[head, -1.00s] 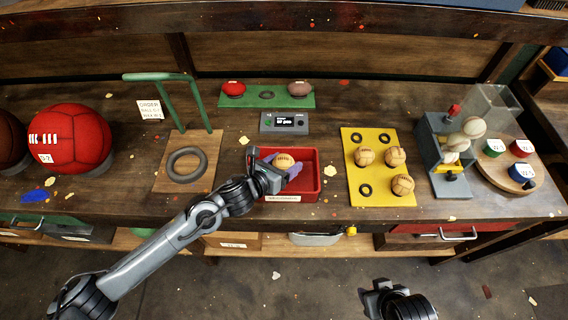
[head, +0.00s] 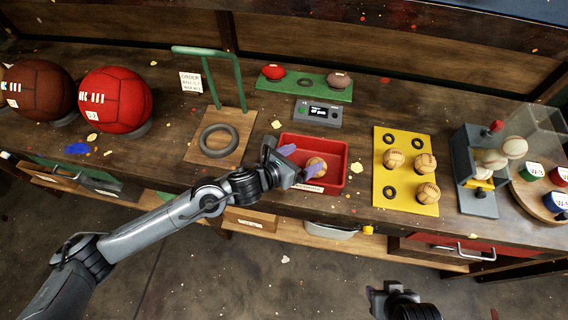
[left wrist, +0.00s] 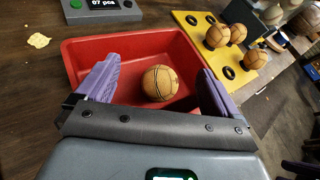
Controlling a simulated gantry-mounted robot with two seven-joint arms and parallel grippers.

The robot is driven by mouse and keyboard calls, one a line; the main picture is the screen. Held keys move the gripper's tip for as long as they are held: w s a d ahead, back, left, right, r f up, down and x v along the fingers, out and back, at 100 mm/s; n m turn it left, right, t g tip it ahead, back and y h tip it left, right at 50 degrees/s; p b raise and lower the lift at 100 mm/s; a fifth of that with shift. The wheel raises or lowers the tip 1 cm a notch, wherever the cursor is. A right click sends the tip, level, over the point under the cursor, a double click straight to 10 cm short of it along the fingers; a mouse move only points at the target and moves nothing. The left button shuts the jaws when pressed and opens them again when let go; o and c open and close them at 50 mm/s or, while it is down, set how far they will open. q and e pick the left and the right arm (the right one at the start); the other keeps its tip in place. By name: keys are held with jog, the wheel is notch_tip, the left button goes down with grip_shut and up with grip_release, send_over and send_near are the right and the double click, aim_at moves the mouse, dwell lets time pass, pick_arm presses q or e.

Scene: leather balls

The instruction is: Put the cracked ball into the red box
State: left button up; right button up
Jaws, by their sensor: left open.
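The tan ball with a dark crack line (left wrist: 160,83) rests on the floor of the red box (left wrist: 82,50). In the head view, the ball (head: 316,167) is inside the red box (head: 338,152), near its front side. My left gripper (head: 300,160) is open above the box's left part. In the left wrist view, its purple fingers (left wrist: 160,70) stand apart on both sides of the ball, with gaps between. My right gripper (head: 382,296) is low at the bottom edge, away from the bench; its fingers are unclear.
A yellow board (head: 405,205) right of the box holds three tan balls and empty black rings. A grey display (head: 318,113) and a green board (head: 303,90) lie behind. A wooden stand with a black ring (head: 219,140) is left. A grey device (head: 475,180) stands right.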

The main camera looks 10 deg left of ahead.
pick_arm(q)
jog(key=s+a+r+n+y, duration=0.2)
jog(key=s+a+n, duration=0.1)
jog(key=s+n, duration=0.65)
jog(key=s+a+f+n+g+y, duration=0.2)
jog(key=s+a+n, duration=0.3)
jog(key=n, duration=0.5)
jog(key=s+a+f+n+g+y, duration=0.2)
jog(key=s+a+f+n, duration=0.3)
jog(key=s+n, duration=0.3)
jog(key=s+a+f+n+g+y, duration=0.2)
jog(key=s+a+n, duration=0.3)
jog(key=n, duration=0.7)
jog(key=shift+s+a+f+g, duration=0.3)
jog(key=shift+s+f+g, duration=0.2)
jog(key=shift+s+f, duration=0.2)
